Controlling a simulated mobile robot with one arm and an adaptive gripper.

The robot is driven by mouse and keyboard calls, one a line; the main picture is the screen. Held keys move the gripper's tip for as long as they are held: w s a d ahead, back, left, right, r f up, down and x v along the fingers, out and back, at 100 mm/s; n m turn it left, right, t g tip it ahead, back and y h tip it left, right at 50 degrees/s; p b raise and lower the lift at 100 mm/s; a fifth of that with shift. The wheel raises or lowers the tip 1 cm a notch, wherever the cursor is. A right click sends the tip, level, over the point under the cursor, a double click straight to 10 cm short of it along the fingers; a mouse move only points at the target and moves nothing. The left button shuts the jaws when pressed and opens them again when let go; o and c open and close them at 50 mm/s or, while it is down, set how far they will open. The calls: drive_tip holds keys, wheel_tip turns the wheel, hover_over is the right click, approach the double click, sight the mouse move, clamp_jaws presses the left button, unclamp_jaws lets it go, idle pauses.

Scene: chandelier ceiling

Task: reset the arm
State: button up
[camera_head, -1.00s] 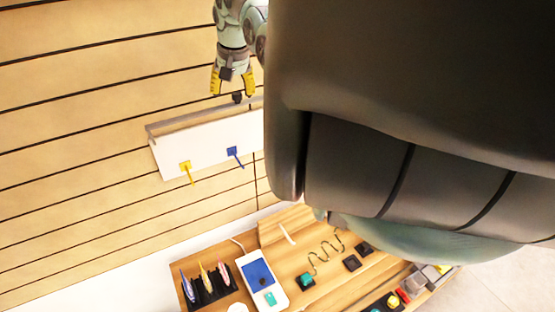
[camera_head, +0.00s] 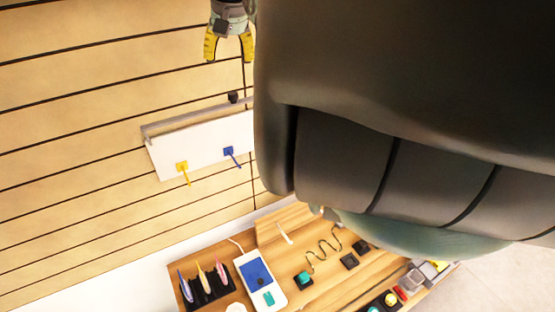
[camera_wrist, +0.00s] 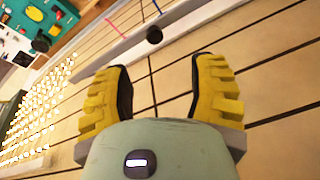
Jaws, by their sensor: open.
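My gripper (camera_head: 229,50) is at the top of the head view, in front of the slatted wood wall. Its two yellow fingers are apart and point down, with nothing between them. In the wrist view my gripper (camera_wrist: 163,90) also shows open and empty, with the slatted wall behind it. Part of my own body hides the right side of the head view, including most of my arm.
A white wall board (camera_head: 200,145) with a yellow hook (camera_head: 183,168) and a blue hook (camera_head: 230,153) is below my gripper. A small black knob (camera_head: 233,97) sits just above it. A wooden workbench (camera_head: 320,285) with several devices stands lower down. The wall to the left is bare.

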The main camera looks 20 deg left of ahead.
drive_tip(key=shift+w+d, duration=0.25)
drive_tip(key=shift+w, duration=0.05)
